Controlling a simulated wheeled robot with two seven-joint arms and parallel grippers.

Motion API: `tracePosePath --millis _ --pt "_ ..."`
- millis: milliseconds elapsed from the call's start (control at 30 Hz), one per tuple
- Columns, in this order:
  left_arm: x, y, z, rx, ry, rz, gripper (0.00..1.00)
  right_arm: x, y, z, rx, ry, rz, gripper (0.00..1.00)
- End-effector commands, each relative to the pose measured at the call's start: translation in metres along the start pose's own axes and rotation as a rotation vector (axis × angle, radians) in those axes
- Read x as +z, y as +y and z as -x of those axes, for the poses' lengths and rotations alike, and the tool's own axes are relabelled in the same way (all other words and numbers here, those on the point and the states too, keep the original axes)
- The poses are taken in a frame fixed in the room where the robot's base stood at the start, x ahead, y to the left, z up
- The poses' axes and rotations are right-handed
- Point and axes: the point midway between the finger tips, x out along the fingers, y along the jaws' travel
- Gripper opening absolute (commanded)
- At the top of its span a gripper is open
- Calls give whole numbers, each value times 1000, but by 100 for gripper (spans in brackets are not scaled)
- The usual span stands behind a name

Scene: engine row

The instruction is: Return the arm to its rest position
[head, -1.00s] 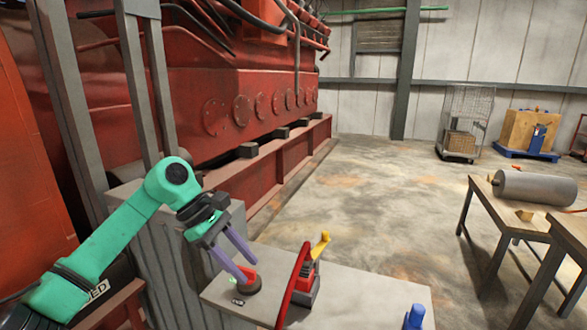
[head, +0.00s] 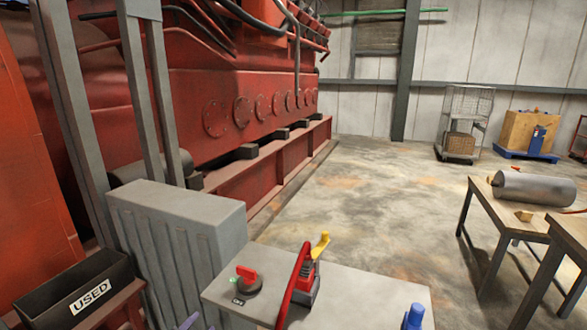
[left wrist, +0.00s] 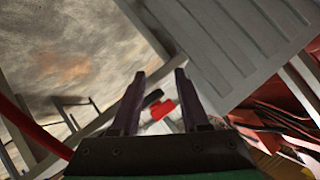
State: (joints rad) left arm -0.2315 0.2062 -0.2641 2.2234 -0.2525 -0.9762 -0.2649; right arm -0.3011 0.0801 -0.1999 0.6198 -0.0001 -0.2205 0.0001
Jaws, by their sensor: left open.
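My left gripper (left wrist: 160,88) shows in the left wrist view with its two dark purple fingers apart and nothing between their tips. In the head view only its purple fingertips (head: 190,321) show at the bottom edge, left of the grey bench; the rest of the left arm is out of that view. A red switch handle (head: 247,273) on a dark round base sits on the bench top, apart from the gripper. The red handle (left wrist: 162,109) also shows beyond the fingers in the left wrist view. My right gripper is not in view.
A grey ribbed cabinet (head: 180,235) and a black USED bin (head: 75,290) stand left. Open floor lies behind the bench.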

Motion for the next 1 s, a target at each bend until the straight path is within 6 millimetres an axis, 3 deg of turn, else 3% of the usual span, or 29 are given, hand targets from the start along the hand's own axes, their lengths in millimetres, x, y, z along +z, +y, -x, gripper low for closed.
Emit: tracePosePath --millis 33,100,200,467,767,867,1000 --pt "25 12 8 50 -80 75 45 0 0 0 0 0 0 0" --pt "56 29 21 112 -191 169 45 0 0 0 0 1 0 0" --pt "92 50 42 187 -330 281 45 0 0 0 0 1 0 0" --pt "158 96 106 334 -647 494 45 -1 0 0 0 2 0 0" --pt "219 151 48 359 -700 486 45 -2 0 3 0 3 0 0" --pt "248 175 31 368 -716 481 45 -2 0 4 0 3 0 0" --pt "305 218 14 383 -748 470 45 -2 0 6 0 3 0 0"
